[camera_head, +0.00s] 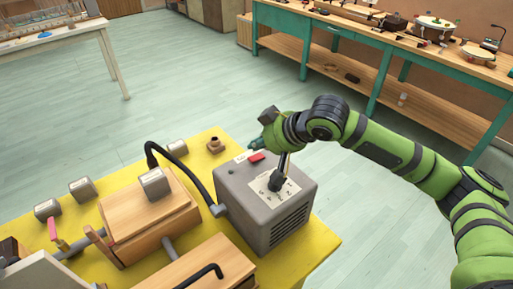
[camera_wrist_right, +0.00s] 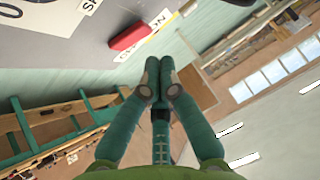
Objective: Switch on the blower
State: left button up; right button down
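The blower (camera_head: 238,192) is a grey box with side vents, standing on a yellow-topped table. A red rocker switch (camera_head: 256,157) sits on its top near the far edge; it also shows in the right wrist view (camera_wrist_right: 130,36) beside white labels. Which way the switch is tipped is too small to tell. A black knob (camera_head: 277,183) stands on a white dial plate. My right gripper (camera_head: 256,145) is just beyond the switch, close to the blower's far edge. In the right wrist view its green fingertips (camera_wrist_right: 160,68) are together with nothing between them. My left gripper is out of view.
A black hose (camera_head: 196,168) runs from the blower to a wooden box (camera_head: 145,215). Several grey-topped blocks and a small brown fitting (camera_head: 216,145) are on the yellow table (camera_head: 318,247). A green-legged workbench (camera_head: 385,80) stands behind, with open floor between.

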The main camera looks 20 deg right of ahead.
jog(key=shift+s+a+f, duration=0.1)
jog(key=shift+s+f, duration=0.1)
jog(key=shift+f, duration=0.5)
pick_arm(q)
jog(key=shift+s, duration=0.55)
pick_arm(e)
jog(key=shift+f, duration=0.2)
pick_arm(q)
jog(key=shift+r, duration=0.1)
